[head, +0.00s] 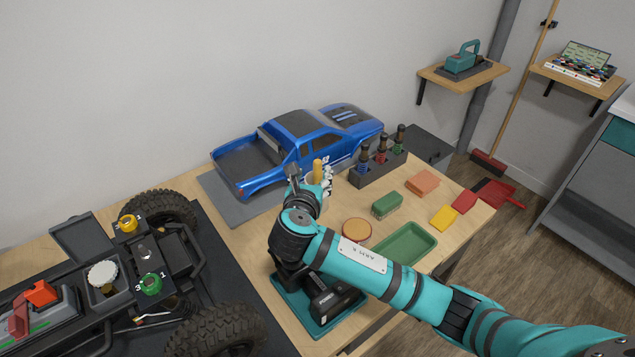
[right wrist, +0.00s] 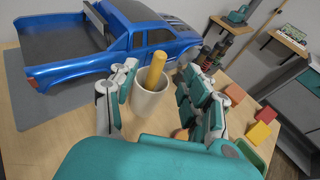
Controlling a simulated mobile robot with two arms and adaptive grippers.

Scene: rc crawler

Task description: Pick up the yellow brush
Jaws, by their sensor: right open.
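The yellow brush (head: 317,167) shows as an upright yellow handle standing in a white cup; its lower end is hidden inside the cup. The handle also shows in the right wrist view (right wrist: 156,72), with the white cup (right wrist: 151,98) below it. My right gripper (head: 310,180) is open. In the right wrist view its fingers (right wrist: 165,76) stand to either side of the cup and handle, and I see no contact with the handle. In the head view the gripper hides most of the cup. My left gripper is not in view.
A blue truck body (head: 305,140) stands on a grey mat behind the cup. A rack (head: 375,172) with several shock absorbers is to the right. Nearer are a green brush-like block (head: 387,204), a round orange-topped item (head: 356,230) and a green tray (head: 407,245). A crawler chassis (head: 150,262) fills the left.

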